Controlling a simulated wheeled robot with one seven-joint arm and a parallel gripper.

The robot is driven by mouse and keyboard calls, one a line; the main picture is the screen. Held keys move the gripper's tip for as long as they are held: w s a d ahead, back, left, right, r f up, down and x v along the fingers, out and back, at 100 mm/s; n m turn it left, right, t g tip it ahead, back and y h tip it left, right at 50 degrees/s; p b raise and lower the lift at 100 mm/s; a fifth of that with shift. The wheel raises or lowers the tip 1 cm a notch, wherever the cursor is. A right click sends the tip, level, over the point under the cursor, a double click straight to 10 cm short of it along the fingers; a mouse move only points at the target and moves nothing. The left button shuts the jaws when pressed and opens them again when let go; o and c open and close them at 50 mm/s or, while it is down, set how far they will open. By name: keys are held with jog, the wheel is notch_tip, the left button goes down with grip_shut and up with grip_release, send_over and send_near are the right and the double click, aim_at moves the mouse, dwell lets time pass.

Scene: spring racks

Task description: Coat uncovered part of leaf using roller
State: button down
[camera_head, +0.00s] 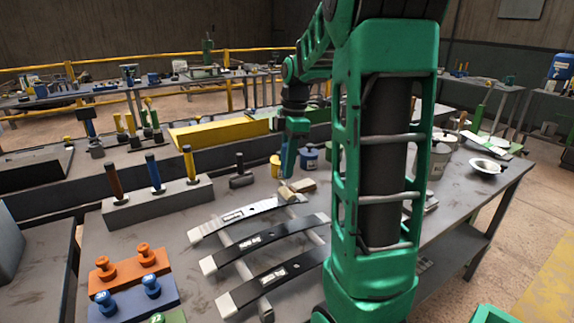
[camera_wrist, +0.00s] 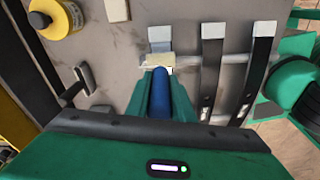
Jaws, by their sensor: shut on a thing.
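My gripper (camera_wrist: 161,88) is shut on the blue handle of a roller (camera_wrist: 159,62). The roller has a short cream head; in the head view this head (camera_head: 287,194) is low over the right end of the farthest leaf (camera_head: 262,206). I cannot tell whether it touches. That leaf carries a white label; it looks dark along its middle and pale at its ends. In the wrist view its pale end (camera_wrist: 159,34) shows beyond the roller, and the gripper hides the rest. Two nearer leaves, a middle one (camera_head: 283,231) and a front one (camera_head: 291,266), are black with pale ends.
The leaves rest across grey bars on the bench (camera_head: 150,236). A grey block (camera_head: 160,203) with upright handled tools stands at left. Orange and blue peg blocks (camera_head: 130,268) are at front left. Cans and a white bowl (camera_head: 486,166) stand at right, beyond my arm.

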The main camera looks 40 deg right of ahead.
jog(key=w+a, duration=0.2)
jog(key=a, duration=1.2)
jog(key=w+a, duration=0.3)
jog(key=a, duration=1)
jog(key=shift+w+a+f, duration=0.2)
jog(key=shift+a+f, duration=0.15)
jog(key=shift+f, duration=0.05)
dwell(1.9)
jog(key=shift+r, duration=0.1)
jog(key=shift+r, duration=3.05)
notch_tip(320, 180, up, 3)
jog(key=shift+f, duration=0.25)
